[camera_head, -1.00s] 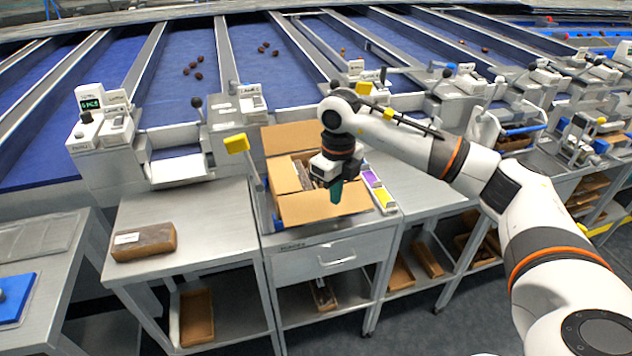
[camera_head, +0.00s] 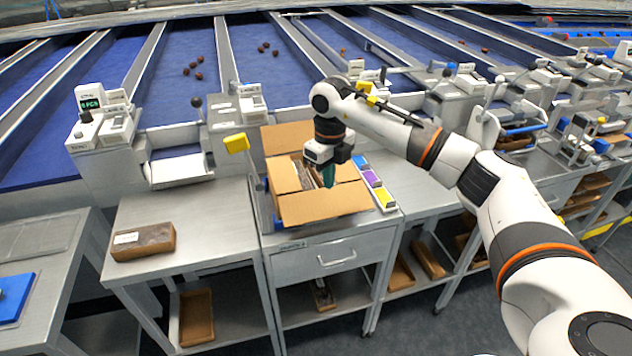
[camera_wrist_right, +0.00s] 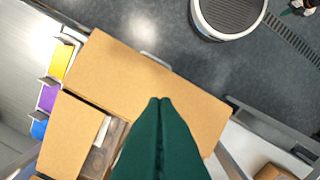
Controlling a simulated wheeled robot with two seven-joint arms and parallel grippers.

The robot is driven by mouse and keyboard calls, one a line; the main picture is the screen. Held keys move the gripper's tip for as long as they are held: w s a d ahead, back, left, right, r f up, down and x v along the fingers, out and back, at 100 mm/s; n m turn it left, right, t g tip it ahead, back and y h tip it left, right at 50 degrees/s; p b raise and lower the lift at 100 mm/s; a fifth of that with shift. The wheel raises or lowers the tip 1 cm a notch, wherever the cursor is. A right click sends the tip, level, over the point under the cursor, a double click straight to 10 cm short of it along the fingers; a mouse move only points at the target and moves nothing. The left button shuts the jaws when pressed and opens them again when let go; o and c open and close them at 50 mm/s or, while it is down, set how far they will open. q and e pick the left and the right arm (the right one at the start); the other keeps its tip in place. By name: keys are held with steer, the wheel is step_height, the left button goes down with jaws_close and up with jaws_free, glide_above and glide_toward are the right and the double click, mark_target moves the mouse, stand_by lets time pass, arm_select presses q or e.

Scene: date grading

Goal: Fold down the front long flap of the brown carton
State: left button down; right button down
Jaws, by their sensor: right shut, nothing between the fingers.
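The brown carton (camera_head: 272,173) stands on a grey workbench with its top partly open. Its front long flap (camera_head: 325,206) slants outward on the near side; in the right wrist view this flap (camera_wrist_right: 130,80) is the broad brown panel past the fingertips. The back long flap (camera_head: 288,138) stands up, and the short side flaps lie inward. Dark contents show between them. My right gripper (camera_head: 328,180) is shut and empty, its green fingers pointing down at the opening behind the front flap; they also show in the right wrist view (camera_wrist_right: 160,103). Contact is unclear. My left gripper is out of view.
A labelled brown box (camera_head: 143,242) lies on the left bench, otherwise clear. A drawer handle (camera_head: 337,258) is below the carton.

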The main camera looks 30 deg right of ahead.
steer(key=w+d, duration=0.2)
steer(key=w, duration=0.8)
steer(key=shift+d+r, duration=0.2)
stand_by(0.6)
steer(key=shift+f, duration=0.1)
steer(key=shift+f+b, duration=2.35)
steer(key=shift+f, duration=1.95)
step_height(320, 180, up, 11)
steer(key=p, duration=0.8)
